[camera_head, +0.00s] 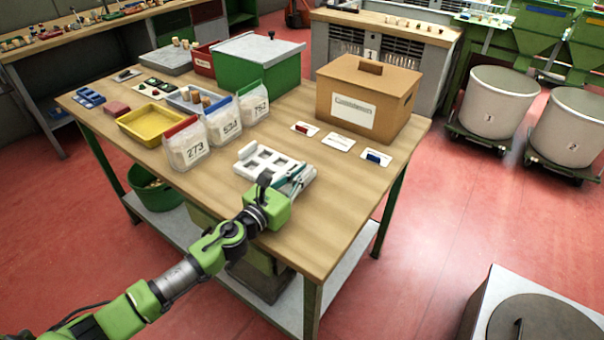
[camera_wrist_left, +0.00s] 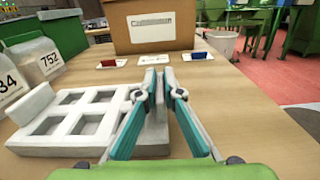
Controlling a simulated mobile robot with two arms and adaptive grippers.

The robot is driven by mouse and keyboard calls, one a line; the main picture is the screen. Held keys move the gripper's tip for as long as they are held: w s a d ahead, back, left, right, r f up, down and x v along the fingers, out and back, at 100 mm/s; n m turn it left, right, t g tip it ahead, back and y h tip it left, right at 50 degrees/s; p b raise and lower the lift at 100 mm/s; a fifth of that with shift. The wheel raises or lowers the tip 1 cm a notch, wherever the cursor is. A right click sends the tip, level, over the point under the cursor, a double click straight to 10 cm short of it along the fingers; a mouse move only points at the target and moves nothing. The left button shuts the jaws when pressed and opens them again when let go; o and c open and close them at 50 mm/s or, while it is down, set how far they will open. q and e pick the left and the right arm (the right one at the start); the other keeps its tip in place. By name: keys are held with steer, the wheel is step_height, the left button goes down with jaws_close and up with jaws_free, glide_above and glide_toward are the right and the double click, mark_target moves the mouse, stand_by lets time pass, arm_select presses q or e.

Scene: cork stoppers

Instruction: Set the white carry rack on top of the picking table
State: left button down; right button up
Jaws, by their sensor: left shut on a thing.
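The white carry rack (camera_head: 262,161) has square openings and lies level at the wooden picking table (camera_head: 330,211), near its front right side. It looks to rest on the tabletop, though a tiny gap would not show. My left gripper (camera_head: 297,176) reaches over the rack's right end. In the left wrist view, the teal fingers (camera_wrist_left: 160,84) are closed on the right part of the rack (camera_wrist_left: 82,125), which is partly hidden between and behind them. My right gripper is in neither view.
Numbered bags (camera_head: 187,146) stand left of the rack, beside a yellow tray (camera_head: 152,124). A cardboard box (camera_head: 366,97) and several small cards (camera_head: 338,141) lie beyond it. A green bin (camera_head: 258,75) stands at the back. The table's front right strip is bare.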

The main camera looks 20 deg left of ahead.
arm_select(q)
steer(key=shift+f, duration=0.1)
steer(key=c, duration=2.2)
jaws_free()
steer(key=shift+r, duration=0.2)
steer(key=shift+s+a+f, duration=0.1)
steer(key=shift+s+f, duration=0.05)
steer(key=shift+s, duration=0.1)
steer(key=b+v, duration=0.2)
steer(key=v, duration=0.8)
steer(key=shift+s, duration=0.15)
steer(key=shift+s+a, duration=0.25)
steer(key=shift+s, duration=0.3)
